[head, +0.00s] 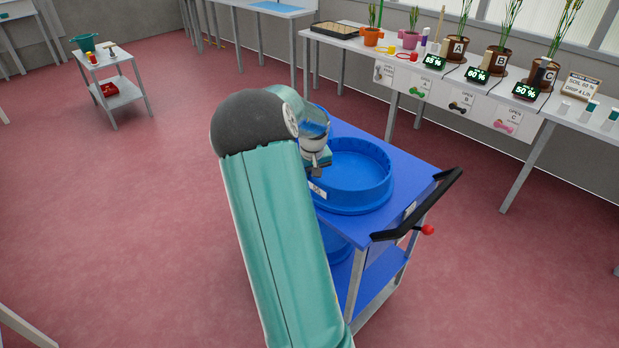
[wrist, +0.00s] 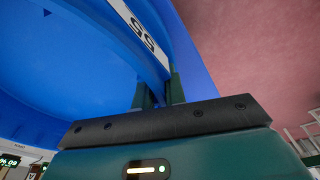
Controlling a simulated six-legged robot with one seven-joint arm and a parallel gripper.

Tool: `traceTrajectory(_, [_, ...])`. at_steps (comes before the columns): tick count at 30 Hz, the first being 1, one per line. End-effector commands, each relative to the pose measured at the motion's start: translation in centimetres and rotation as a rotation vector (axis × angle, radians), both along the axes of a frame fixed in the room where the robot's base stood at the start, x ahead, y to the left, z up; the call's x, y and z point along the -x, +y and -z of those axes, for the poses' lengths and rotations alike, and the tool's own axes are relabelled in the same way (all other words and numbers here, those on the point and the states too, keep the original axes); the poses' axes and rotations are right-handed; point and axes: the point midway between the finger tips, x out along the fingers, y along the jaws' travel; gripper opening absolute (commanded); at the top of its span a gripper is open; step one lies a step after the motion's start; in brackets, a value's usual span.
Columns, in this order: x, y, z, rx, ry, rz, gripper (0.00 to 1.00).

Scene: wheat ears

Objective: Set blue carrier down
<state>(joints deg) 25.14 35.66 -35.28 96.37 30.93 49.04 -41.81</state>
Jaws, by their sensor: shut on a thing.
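The blue carrier (head: 365,190) is a round, shallow blue tub with a white label on its near left side. It is level at the top of the blue cart (head: 412,190); I cannot tell whether its base touches the cart top. My gripper (head: 320,172) is shut on its left rim. In the wrist view my gripper (wrist: 158,98) pinches the wall of the blue carrier (wrist: 75,50) beside the white label. My arm hides part of the cart's left side.
The cart has a black handle (head: 420,205) with a red knob (head: 428,230) at its right and a lower blue shelf. A long bench with potted wheat (head: 456,48) and displays stands behind. A small white trolley (head: 110,60) is far left. Open red floor lies left.

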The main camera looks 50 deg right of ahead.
Motion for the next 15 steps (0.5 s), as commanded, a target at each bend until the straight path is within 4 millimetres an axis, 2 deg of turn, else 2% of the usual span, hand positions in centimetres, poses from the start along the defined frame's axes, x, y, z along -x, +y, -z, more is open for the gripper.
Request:
traceTrajectory(6, [-0.03, -0.11, 0.14, 0.003, -0.001, -0.001, 0.0])
traceTrajectory(7, [-0.01, 0.02, 0.32, 0.0, 0.0, 0.0, 0.14])
traceTrajectory(10, [-0.01, 0.01, 0.29, 0.0, 0.0, 0.0, 0.34])
traceTrajectory(15, [-0.02, 0.01, 0.27, 0.0, 0.0, 0.0, 0.34])
